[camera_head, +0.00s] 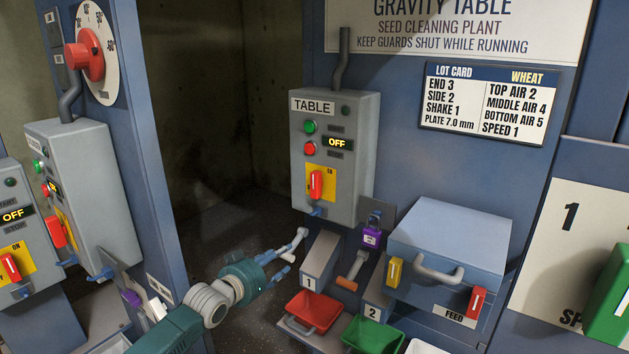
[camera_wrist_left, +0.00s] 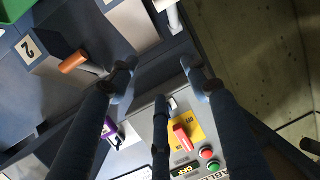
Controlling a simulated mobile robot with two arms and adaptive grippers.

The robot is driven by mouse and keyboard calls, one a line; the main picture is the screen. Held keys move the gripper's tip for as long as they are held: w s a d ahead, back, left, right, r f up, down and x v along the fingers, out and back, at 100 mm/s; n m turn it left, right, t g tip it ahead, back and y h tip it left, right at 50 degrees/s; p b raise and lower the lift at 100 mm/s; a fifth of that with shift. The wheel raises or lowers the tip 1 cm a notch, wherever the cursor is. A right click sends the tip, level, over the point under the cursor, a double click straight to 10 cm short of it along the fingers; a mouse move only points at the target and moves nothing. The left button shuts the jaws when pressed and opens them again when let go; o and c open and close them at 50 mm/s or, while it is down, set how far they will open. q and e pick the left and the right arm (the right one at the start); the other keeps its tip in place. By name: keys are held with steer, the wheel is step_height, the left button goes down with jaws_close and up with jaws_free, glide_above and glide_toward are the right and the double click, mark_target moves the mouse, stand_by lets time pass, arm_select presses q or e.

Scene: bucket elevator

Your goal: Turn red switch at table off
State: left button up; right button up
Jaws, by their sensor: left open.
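The grey TABLE box (camera_head: 334,157) hangs on the blue panel in the middle of the head view. Its red switch (camera_head: 316,184) has an upright handle on a yellow plate, and the small display above reads OFF. My left gripper (camera_head: 288,254) is open and empty, below and left of the box, apart from the switch. In the left wrist view, the red switch (camera_wrist_left: 183,138) shows beyond the spread fingers (camera_wrist_left: 160,85), right of the middle finger. My right gripper is not in view.
A blue feed box (camera_head: 447,245) with a handle stands at right. Red (camera_head: 315,310) and green (camera_head: 373,337) trays sit below. A purple padlock-like tag (camera_head: 371,237) hangs beside the TABLE box. Another grey box (camera_head: 85,190) with a red switch is at left. Dark open floor lies between.

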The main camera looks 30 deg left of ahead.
mark_target(315, 183)
arm_select(q)
steer(key=d+r+m+t+h, duration=0.1)
steer(key=d+r, duration=0.1)
steer(key=r, duration=0.8)
steer(key=d+r+m+t+h, duration=0.1)
steer(key=d+r, duration=0.1)
steer(key=r, duration=0.7)
steer(key=w+p, duration=0.1)
steer(key=w, duration=0.2)
steer(key=w+d+p, duration=0.1)
steer(key=w, duration=0.2)
steer(key=w+p, duration=0.1)
steer(key=w, duration=0.2)
steer(key=shift+w+d+r, duration=0.15)
steer(key=shift+w+d, duration=0.15)
steer(key=shift+w+p, duration=0.3)
steer(key=shift+w, duration=0.35)
steer(key=shift+d, duration=0.1)
steer(key=c, duration=1.2)
